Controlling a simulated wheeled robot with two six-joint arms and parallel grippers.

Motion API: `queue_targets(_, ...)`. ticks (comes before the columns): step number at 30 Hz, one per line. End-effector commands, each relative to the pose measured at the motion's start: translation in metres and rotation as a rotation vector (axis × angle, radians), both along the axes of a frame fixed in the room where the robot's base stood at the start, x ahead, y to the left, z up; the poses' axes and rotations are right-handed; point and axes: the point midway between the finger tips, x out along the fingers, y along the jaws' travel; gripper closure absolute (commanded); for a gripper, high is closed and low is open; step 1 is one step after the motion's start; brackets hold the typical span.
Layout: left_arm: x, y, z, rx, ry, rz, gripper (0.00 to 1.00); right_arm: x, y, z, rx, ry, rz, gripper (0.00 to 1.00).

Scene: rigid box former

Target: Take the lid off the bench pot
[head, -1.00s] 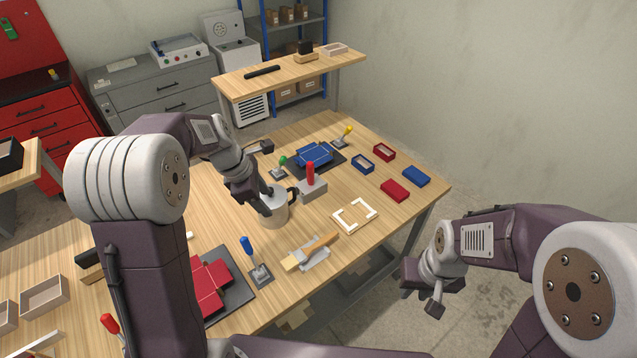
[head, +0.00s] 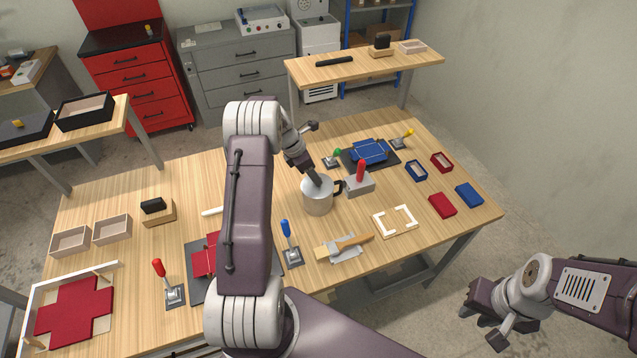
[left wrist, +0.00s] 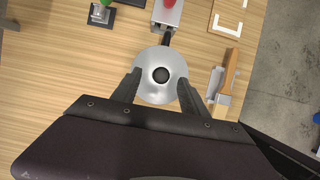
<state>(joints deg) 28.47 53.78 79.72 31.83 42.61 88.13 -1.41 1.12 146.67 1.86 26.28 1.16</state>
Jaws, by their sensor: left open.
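The bench pot (head: 317,197) is a light metal pot with a dark handle on its right, standing upright on the wooden bench. In the left wrist view its round pale lid (left wrist: 160,93) with a black knob (left wrist: 161,74) is seen from above. My left gripper (left wrist: 159,78) is open, with one finger on each side of the knob, and I see gaps between the fingers and the knob. In the head view the left gripper (head: 314,176) reaches down over the pot and hides part of its top. My right gripper (head: 478,318) hangs off the bench's right side, and its jaws are unclear.
A grey block with a red handle (head: 360,182) stands close to the pot's right. A wooden-handled brush (head: 345,247) and a white frame piece (head: 394,221) lie in front. A blue-handled lever (head: 291,243) stands front left. Bare bench lies left of the pot.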

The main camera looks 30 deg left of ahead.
Motion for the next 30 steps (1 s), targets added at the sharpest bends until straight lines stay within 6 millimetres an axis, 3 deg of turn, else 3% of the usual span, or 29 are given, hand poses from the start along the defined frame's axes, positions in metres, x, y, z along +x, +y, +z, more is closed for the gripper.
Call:
queue_targets(2,0.0,-0.005,-0.01,-0.003,0.006,-0.001,0.49,0.0,0.0,0.013,0.0,0.0,0.0,0.74)
queue_targets(6,0.006,-0.009,-0.029,0.0,0.002,-0.002,0.49,0.0,0.0,0.014,0.0,0.0,0.0,0.74)
queue_targets(13,0.008,-0.009,-0.032,0.001,0.001,-0.001,0.49,0.0,0.0,0.013,0.0,0.0,0.0,0.74)
queue_targets(18,0.007,-0.009,-0.032,0.001,0.001,-0.001,0.96,0.0,0.0,0.013,0.0,0.0,0.0,0.74)
queue_targets(19,0.007,-0.009,-0.032,0.001,0.001,-0.001,1.0,0.0,0.0,0.013,0.0,0.0,0.0,0.74)
queue_targets(30,0.008,-0.009,-0.027,0.001,-0.001,-0.001,1.0,0.0,0.0,0.011,0.0,0.0,0.0,0.74)
